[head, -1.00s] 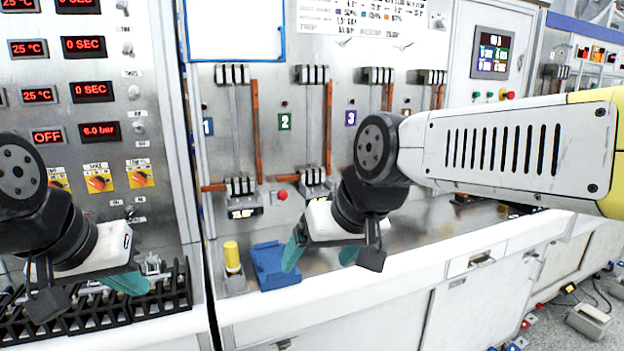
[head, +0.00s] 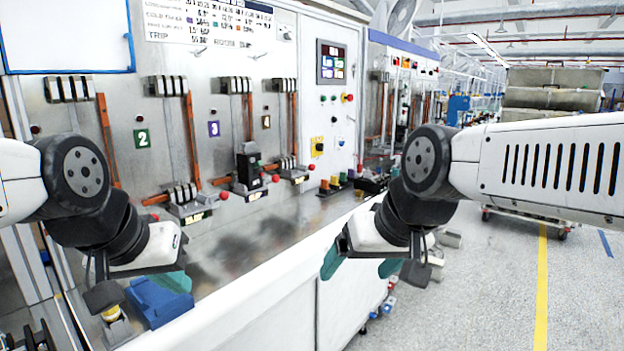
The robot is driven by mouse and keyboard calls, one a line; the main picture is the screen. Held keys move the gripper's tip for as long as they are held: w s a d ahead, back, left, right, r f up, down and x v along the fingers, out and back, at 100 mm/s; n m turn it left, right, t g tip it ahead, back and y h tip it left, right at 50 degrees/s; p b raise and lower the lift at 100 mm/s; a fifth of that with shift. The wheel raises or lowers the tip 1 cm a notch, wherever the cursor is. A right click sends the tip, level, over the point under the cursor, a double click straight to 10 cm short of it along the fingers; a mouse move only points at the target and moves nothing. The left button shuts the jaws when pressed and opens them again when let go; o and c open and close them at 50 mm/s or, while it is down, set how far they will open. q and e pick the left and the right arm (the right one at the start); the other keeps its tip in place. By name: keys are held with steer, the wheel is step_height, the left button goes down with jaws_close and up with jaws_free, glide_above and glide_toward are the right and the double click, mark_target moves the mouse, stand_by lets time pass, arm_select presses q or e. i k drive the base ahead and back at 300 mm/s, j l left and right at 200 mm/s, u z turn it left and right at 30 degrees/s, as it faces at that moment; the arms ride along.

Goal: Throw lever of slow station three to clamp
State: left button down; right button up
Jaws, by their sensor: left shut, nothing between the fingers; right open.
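Slow station three, with the purple 3 plate (head: 213,129), stands on the metal panel left of centre in the head view. A black breaker (head: 248,165) sits at its lower terminals. An orange bar (head: 222,181) sticks out to the left there, and a red knob (head: 276,178) shows on the right. Which of these is the lever, and its position, is too small to tell. My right gripper (head: 360,268) is open and empty, right of the bench front.
A blue block (head: 165,308) and a yellow cylinder (head: 110,313) are close to my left gripper. Station two, with its green plate (head: 141,138), is left of station three. The bench top (head: 240,240) is clear in front. Open floor (head: 480,290) lies to the right.

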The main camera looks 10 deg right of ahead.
mark_target(275, 178)
steer(key=i+l+z, duration=0.15)
steer(key=i, duration=0.25)
steer(key=i+l+z, duration=0.15)
steer(key=i+l, duration=0.2)
steer(key=i, duration=0.1)
